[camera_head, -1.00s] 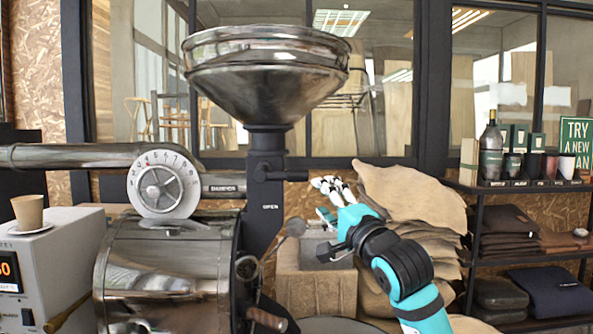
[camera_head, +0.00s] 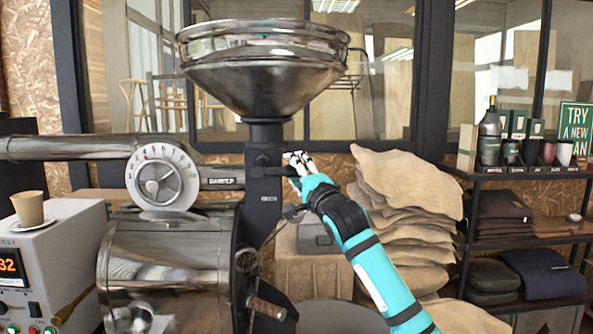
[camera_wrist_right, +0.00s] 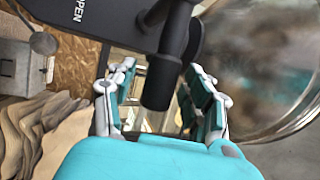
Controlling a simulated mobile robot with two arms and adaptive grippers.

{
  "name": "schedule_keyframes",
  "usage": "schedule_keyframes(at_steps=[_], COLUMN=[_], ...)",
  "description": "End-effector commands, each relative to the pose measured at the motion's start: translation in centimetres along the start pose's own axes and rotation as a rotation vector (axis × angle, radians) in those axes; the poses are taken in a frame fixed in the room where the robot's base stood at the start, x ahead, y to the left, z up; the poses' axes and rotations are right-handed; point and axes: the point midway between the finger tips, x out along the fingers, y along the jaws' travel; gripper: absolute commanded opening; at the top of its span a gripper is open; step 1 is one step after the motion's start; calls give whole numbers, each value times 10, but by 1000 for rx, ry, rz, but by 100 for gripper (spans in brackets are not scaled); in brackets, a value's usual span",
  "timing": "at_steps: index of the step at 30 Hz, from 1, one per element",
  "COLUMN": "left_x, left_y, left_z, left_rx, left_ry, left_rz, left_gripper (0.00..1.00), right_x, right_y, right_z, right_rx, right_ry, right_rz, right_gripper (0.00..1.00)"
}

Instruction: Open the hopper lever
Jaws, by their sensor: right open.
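The hopper (camera_head: 264,70) is a wide steel funnel on a black column (camera_head: 264,190). The hopper lever is a short black bar at the column, and in the right wrist view its dark round handle (camera_wrist_right: 158,85) lies between my fingers. My right gripper (camera_head: 293,162) is at the lever, just right of the column. In the right wrist view the gripper's fingers (camera_wrist_right: 160,72) stand apart on both sides of the handle, with no clear grip on it. The gripper hides part of the lever in the head view. My left gripper is not in view.
The roaster drum (camera_head: 168,262) and a round dial (camera_head: 162,178) are left of the column. Stacked sacks (camera_head: 408,195) stand behind my right arm. A shelf (camera_head: 525,175) with bottle and cups is at the right. A paper cup (camera_head: 28,207) sits on the white control box.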

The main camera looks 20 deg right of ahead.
Motion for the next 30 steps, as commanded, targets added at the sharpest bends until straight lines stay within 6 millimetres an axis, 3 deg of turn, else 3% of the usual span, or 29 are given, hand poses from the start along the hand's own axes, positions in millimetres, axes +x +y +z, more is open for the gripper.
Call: schedule_keyframes(at_steps=[3,15,30], left_x=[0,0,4], left_y=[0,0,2], left_z=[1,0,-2], left_rx=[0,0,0], left_ry=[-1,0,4], left_rz=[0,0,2], left_gripper=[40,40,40], right_x=[0,0,-2], right_y=[0,0,6], right_z=[0,0,-9], right_rx=[0,0,22], right_ry=[0,0,7], right_rz=[0,1,-5], right_gripper=[52,0,0])
